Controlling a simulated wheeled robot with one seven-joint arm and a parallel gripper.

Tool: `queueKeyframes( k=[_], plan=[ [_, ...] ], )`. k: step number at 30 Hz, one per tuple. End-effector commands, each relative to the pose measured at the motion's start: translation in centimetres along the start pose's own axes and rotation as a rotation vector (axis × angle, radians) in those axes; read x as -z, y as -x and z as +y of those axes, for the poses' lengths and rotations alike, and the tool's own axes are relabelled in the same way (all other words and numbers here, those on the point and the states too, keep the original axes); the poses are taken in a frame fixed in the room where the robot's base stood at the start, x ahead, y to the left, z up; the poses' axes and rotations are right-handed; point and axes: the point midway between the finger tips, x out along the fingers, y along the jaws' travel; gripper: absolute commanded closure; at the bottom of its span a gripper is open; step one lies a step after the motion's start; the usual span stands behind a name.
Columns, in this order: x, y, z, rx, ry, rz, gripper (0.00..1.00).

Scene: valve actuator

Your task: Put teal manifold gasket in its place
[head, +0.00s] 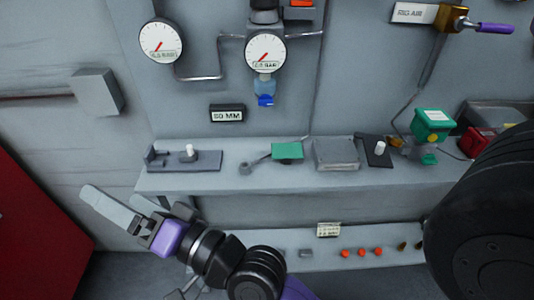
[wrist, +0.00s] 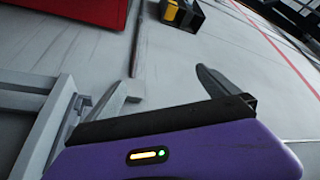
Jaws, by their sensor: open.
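A flat teal piece (head: 287,151), which looks like the teal manifold gasket, lies near the middle of the grey shelf (head: 235,182) in the head view. A thin grey part touches or passes behind its upper right edge; I cannot tell which. Its place is not clear in these views. My gripper (head: 112,197) is open and empty, low at the left, in front of and below the shelf's left end, well away from the teal piece. The wrist view shows its spread fingers (wrist: 166,80) with no part between them. The gasket does not show in the wrist view.
On the shelf stand a dark fixture with a white knob (head: 190,152), a grey block (head: 336,154), a dark plate with a white peg (head: 379,150) and a green valve actuator (head: 432,125). A lower ledge holds several orange caps (head: 361,252). A yellow-black bin (wrist: 178,13) shows in the wrist view.

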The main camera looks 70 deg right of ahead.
Motion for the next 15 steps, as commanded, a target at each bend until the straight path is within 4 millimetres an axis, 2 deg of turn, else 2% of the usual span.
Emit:
queueKeyframes(
  k=[1,6,10,15],
  plan=[
    [1.2,-1.8,-1.0,0.045,-0.026,0.007,0.0],
    [4.1,-6.3,-4.8,0.173,-0.107,-0.039,0.0],
    [5.9,-8.7,-7.5,0.249,-0.131,-0.108,0.0],
    [7.5,-10.5,-10.1,0.301,-0.113,-0.232,0.0]
  ],
)
